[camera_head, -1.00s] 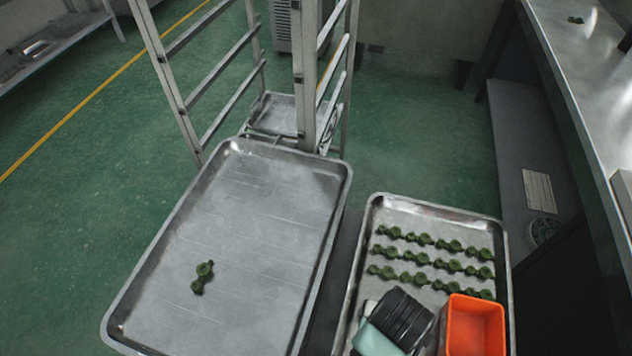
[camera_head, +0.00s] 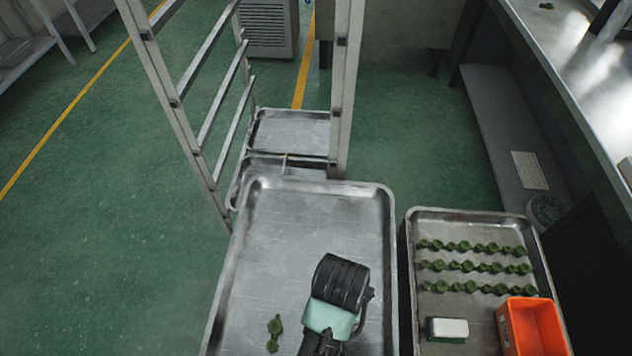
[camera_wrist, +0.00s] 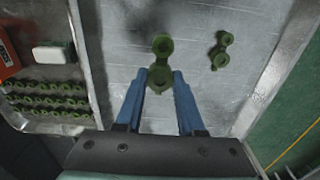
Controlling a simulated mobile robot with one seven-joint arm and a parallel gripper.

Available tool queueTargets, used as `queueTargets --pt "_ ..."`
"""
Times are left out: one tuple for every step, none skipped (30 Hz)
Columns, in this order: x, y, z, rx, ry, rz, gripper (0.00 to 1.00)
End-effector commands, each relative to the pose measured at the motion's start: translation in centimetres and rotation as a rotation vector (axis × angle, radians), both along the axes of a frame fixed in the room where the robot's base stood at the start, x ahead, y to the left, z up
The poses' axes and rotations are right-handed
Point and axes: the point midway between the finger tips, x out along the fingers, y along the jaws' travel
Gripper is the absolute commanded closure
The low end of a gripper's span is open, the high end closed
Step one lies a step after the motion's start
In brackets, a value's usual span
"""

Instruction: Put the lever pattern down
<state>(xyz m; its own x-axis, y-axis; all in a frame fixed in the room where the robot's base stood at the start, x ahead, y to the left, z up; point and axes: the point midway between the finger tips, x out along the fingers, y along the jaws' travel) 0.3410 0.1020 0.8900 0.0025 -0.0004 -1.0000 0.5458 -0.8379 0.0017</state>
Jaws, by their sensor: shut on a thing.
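A green lever pattern (camera_wrist: 162,48) with rounded ends is between the blue fingertips of my gripper (camera_wrist: 160,77) in the wrist view. The fingers are shut on it, over the left tray (camera_head: 262,225). I cannot tell whether it touches the tray surface. In the head view my arm hides this pattern and the fingertips. Another lever pattern (camera_head: 274,334) lies alone on the left tray, left of my arm; it also shows in the wrist view (camera_wrist: 221,51), apart from the held one.
The right tray (camera_head: 428,218) holds several rows of green patterns (camera_head: 474,266), a white-topped block (camera_head: 447,328) and an orange bin (camera_head: 532,330). A metal rack (camera_head: 345,85) stands behind the left tray. Most of the left tray's far part is bare.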

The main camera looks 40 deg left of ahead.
Motion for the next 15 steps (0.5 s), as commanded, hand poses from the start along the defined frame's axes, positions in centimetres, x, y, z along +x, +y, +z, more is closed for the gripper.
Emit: queueTargets --pt "-0.2 0.0 -0.9 -0.002 0.006 0.000 1.00" --pt "-0.2 0.0 -1.5 -0.002 0.006 0.000 1.00" --pt "-0.3 0.0 -2.3 -0.002 0.008 0.000 1.00" --pt "-0.2 0.0 -2.9 -0.001 0.008 0.000 1.00" --pt "-0.2 0.0 -3.5 -0.001 0.008 0.000 1.00" --pt "-0.2 -0.1 -4.2 -0.001 0.008 -0.001 1.00" --pt "-0.2 0.0 -4.7 -0.002 0.006 -0.001 1.00" --pt "-0.2 -0.1 -5.0 -0.001 0.005 -0.001 1.00" --pt "-0.1 0.0 -5.4 -0.001 0.004 -0.001 1.00" --pt "-0.1 0.0 -5.6 -0.001 0.004 -0.001 1.00" --pt "-0.1 0.0 -5.9 -0.001 0.004 -0.001 1.00" --pt "-0.1 0.0 -6.2 0.000 0.004 0.000 1.00" --pt "-0.1 -0.1 -6.6 -0.001 0.004 0.000 1.00" --pt "-0.2 -0.1 -7.0 -0.001 0.005 0.000 1.00" --pt "-0.2 -0.1 -7.7 -0.001 0.005 0.000 1.00"
